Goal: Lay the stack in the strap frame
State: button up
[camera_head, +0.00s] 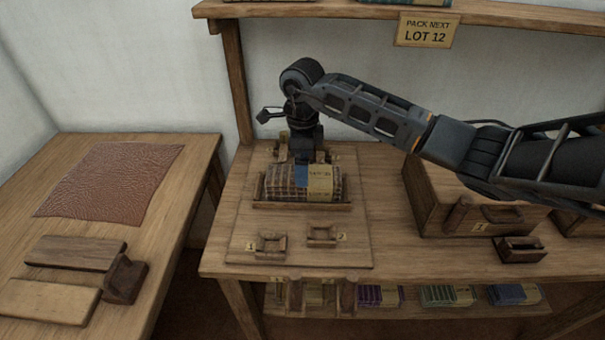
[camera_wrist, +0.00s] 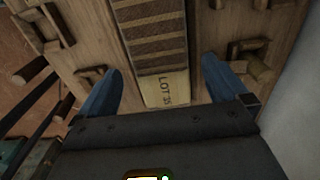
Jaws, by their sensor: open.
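Small numbered wooden holders (camera_head: 271,246) sit on the board around the frame. A wooden box (camera_head: 470,205) stands right. A sign (camera_head: 426,30) reading "PACK NEXT LOT 12" hangs from the shelf above. More bundles (camera_head: 447,296) lie below. The left table holds brown sheet (camera_head: 112,180) and planks.

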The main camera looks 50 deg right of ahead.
notch_tip(320, 180, up, 8)
jog(key=shift+f+b, duration=0.25)
jog(key=shift+b, duration=0.2)
jog(key=a+r+n+t+y, duration=0.15)
jog(key=a+y, duration=0.75)
jog(key=a, duration=1.8)
jog(key=s+a+r+m+t+y, duration=0.2)
jog(key=s+a+r+m+y, duration=0.15)
jog(key=a+r+y, duration=0.4)
jog(key=s+a+r+m+t+y, duration=0.1)
jog(key=s+a+r+m+y, duration=0.1)
jog(key=s+a+r+y, duration=0.55)
jog(key=s+d+f+n+t+h, duration=0.3)
jog(key=s+d+f+n+h, duration=0.2)
jog(key=s+n+h, duration=0.3)
jog(key=s+d+f+n+t+h, duration=0.4)
jog(key=s+d+f+n+h, duration=0.2)
jog(key=n, duration=0.7)
jog(key=s+d+f+n+t+h, duration=0.3)
jog(key=s+d+f+n+h, duration=0.2)
jog(key=s+d+n+h, duration=0.3)
jog(key=s+n+h, duration=0.2)
jog(key=s+n, duration=0.1)
jog(key=s, duration=0.1)
jog(key=shift+s+f, duration=0.15)
jog(key=shift+f, duration=0.15)
